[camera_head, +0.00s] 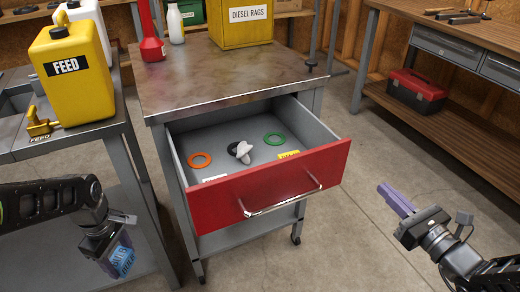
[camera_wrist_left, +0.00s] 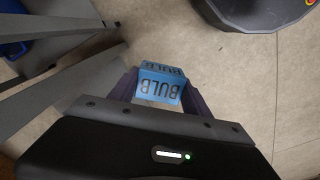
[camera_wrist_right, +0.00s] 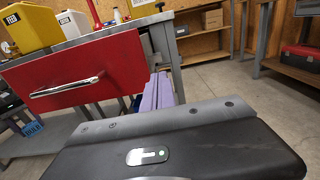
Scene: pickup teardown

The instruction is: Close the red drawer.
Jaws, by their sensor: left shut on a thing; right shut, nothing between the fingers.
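The red drawer (camera_head: 265,190) of the grey metal cart stands pulled out, with its silver bar handle (camera_head: 282,198) on the front. Inside are an orange ring, a green ring, a dark ring, a whitish object and small labels. The drawer front also shows in the right wrist view (camera_wrist_right: 80,75). My left gripper (camera_head: 120,262) is left of the drawer and lower, shut on a blue box marked BULB (camera_wrist_left: 161,84). My right gripper (camera_head: 388,192) is right of the drawer front and apart from it, shut with nothing between its purple fingers (camera_wrist_right: 158,92).
A grey table (camera_head: 60,140) with a yellow FEED can (camera_head: 72,85) stands left. The cart top (camera_head: 225,75) holds a red oiler, a white bottle and a yellow DIESEL RAGS box. A workbench (camera_head: 440,65) with a red toolbox (camera_head: 416,90) stands right. Floor before the drawer is clear.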

